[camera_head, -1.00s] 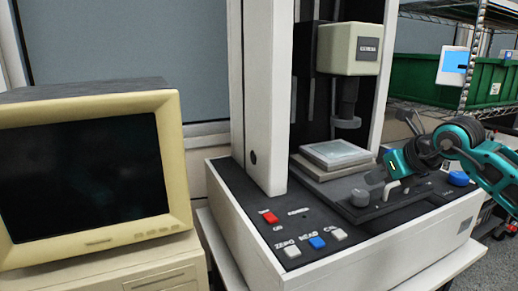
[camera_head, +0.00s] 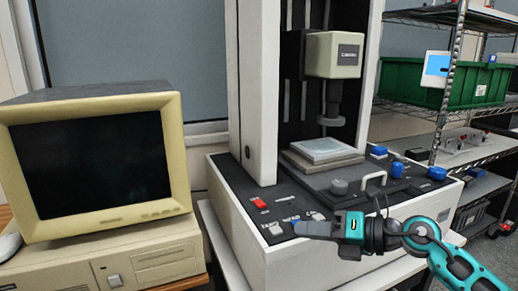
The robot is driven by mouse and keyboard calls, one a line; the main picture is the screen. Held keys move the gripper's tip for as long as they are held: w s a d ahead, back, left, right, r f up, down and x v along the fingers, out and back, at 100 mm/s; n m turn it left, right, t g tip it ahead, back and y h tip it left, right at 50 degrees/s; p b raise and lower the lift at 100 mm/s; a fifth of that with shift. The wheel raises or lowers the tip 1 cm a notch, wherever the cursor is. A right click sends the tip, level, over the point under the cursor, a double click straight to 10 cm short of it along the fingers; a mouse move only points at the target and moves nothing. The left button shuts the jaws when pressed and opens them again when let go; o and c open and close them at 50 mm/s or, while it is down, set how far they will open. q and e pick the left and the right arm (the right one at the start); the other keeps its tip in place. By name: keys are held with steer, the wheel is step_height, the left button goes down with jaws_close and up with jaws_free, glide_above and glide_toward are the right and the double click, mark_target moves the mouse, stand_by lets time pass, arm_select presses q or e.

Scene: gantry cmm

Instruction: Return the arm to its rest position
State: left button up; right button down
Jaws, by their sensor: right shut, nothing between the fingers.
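My right arm comes in from the lower right, teal and dark grey. Its gripper (camera_head: 312,229) is shut and empty, in front of the machine's front panel, and hides part of the button row. The gantry measuring machine (camera_head: 235,222) stands in the middle on a white table. Its cream head (camera_head: 334,55) hangs above a pale square plate (camera_head: 324,148) on the stage. A red switch (camera_head: 259,203) shows on the panel to the left of the gripper. I cannot tell whether the gripper touches the panel. My left gripper is not in view.
A beige computer monitor (camera_head: 90,165) stands at the left on a beige case (camera_head: 135,262). Blue knobs (camera_head: 397,169) sit on the machine's right side. A wire shelf (camera_head: 470,150) with a green crate (camera_head: 400,84) stands behind at the right.

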arm_select(q)
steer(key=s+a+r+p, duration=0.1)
steer(key=p, duration=0.1)
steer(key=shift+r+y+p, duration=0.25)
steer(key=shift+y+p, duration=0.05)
steer(key=shift+p, duration=0.1)
arm_select(e)
steer(key=s+d+f+m+t+h, duration=0.1)
steer(key=s+d+f+m+h, duration=0.1)
steer(key=s+f+m+h, duration=0.2)
steer(key=s+d+f+m+t+h, duration=0.1)
steer(key=s+d+f+m+h, duration=0.2)
steer(key=s+f+m, duration=0.7)
steer(key=s+d+f+m+t+h, duration=0.2)
steer(key=s+f+m, duration=0.5)
steer(key=m, duration=1.4)
step_height(320, 180, down, 5)
steer(key=d+h, duration=0.1)
steer(key=h, duration=0.1)
steer(key=shift+s+m+h, duration=0.3)
steer(key=shift+s+h, duration=0.1)
steer(key=shift+a+r, duration=0.1)
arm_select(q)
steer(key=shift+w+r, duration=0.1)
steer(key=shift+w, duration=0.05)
